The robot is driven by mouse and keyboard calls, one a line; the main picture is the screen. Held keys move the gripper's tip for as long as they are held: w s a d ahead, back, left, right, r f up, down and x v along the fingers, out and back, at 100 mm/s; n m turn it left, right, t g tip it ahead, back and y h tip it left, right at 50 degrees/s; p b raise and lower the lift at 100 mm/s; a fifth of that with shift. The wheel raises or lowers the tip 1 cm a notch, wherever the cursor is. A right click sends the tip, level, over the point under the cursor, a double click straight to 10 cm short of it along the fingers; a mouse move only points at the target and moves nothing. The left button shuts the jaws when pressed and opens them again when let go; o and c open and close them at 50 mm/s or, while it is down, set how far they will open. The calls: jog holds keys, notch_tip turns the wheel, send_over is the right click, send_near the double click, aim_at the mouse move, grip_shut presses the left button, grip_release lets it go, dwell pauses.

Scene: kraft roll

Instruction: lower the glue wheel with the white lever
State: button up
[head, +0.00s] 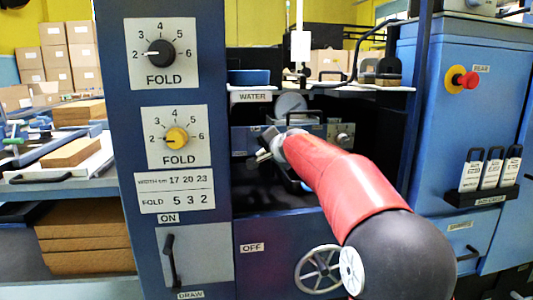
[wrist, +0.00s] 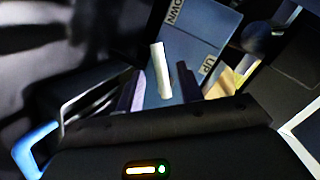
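The white lever (wrist: 161,70) shows in the wrist view in front of a blue-grey plate (wrist: 200,30) marked DOWN at the top and UP at the lower right. My gripper (wrist: 158,92) is open, with one dark finger on each side of the lever; I cannot tell whether either finger touches it. In the head view my gripper (head: 266,147) is inside the machine's dark opening, below the WATER label, and the lever cannot be made out there. A grey disc (head: 290,106) behind my wrist may be the glue wheel; my arm partly hides that area.
A spoked handwheel (head: 319,269) is below my arm. A blue cabinet with a red button (head: 466,80) stands at the right.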

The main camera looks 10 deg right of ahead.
jog(key=v, duration=0.4)
jog(key=shift+s+b, duration=0.3)
jog(key=shift+s, duration=0.1)
jog(key=shift+r, duration=0.1)
jog(key=s+a+f+n+g+p, duration=0.1)
jog(key=s+f+n+g, duration=0.15)
jog(key=s, duration=0.65)
jog(key=s+a+f+n+g+p, duration=0.1)
jog(key=s+a+f+n, duration=0.15)
jog(key=s, duration=0.65)
jog(key=s+d+f+n+g, duration=0.1)
jog(key=s+f, duration=0.3)
jog(key=s, duration=0.4)
jog(key=s+d+f+n+g+h+p, duration=0.1)
jog(key=s+f+n+g, duration=0.1)
jog(key=s+f, duration=0.3)
jog(key=s+d+f+n+g+p, duration=0.1)
jog(key=s+f, duration=0.3)
jog(key=s, duration=0.6)
jog(key=shift+s+d+f+n+g+h, duration=0.2)
jog(key=shift+s+f+n+g+h, duration=0.15)
jog(key=shift+n+g, duration=0.2)
